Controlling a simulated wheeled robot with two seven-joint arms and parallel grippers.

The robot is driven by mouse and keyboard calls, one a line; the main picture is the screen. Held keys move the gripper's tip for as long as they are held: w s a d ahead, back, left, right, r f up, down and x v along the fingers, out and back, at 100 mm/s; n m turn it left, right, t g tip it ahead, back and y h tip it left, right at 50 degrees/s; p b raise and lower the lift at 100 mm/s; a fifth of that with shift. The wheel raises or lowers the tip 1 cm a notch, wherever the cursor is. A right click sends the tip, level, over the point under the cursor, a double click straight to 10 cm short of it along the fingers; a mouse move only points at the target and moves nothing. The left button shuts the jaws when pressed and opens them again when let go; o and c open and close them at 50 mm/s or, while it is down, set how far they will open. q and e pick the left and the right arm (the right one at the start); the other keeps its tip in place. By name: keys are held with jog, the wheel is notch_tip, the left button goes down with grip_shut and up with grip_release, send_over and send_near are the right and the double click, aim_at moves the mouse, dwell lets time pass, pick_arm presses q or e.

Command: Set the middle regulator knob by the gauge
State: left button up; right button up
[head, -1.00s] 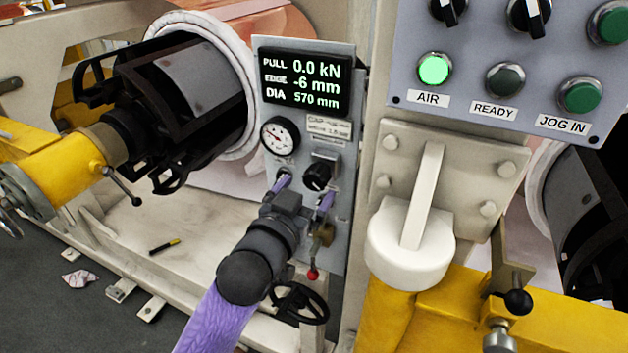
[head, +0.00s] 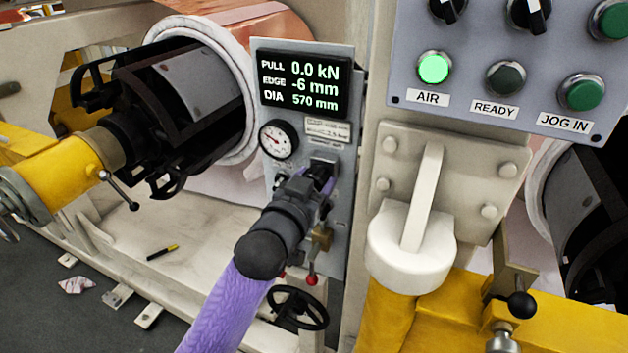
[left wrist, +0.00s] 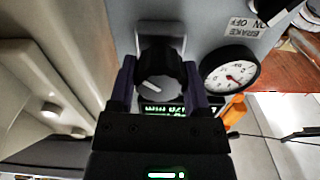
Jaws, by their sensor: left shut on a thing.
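The middle regulator knob (left wrist: 160,76) is black and ribbed with a white pointer line, on the grey panel (head: 345,220). In the left wrist view it sits between the two purple fingers of my left gripper (left wrist: 160,88), which is shut on it. In the head view my left gripper (head: 316,182) covers most of the knob. The round white gauge (head: 278,139) is just up and left of the knob; it also shows in the left wrist view (left wrist: 230,72). Its needle is too small to read exactly. My right gripper is out of view.
A display (head: 304,83) above reads 0.0 kN, -6 mm, 570 mm. Below the gripper are a red-tipped lever (head: 312,280) and a black handwheel (head: 298,308). A button box (head: 505,70) with a lit green AIR lamp (head: 434,67) is at upper right.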

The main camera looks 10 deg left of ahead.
pick_arm(q)
jog(key=shift+r+n+p, duration=0.15)
jog(key=shift+n+p, duration=1.35)
jog(key=shift+p, duration=0.05)
jog(key=shift+n+p, duration=0.8)
jog(key=shift+n, duration=0.2)
jog(key=shift+n+p, duration=0.55)
jog(key=shift+n, duration=0.35)
jog(key=shift+f, duration=0.2)
jog(key=o, duration=1.3)
jog(key=shift+c, duration=0.2)
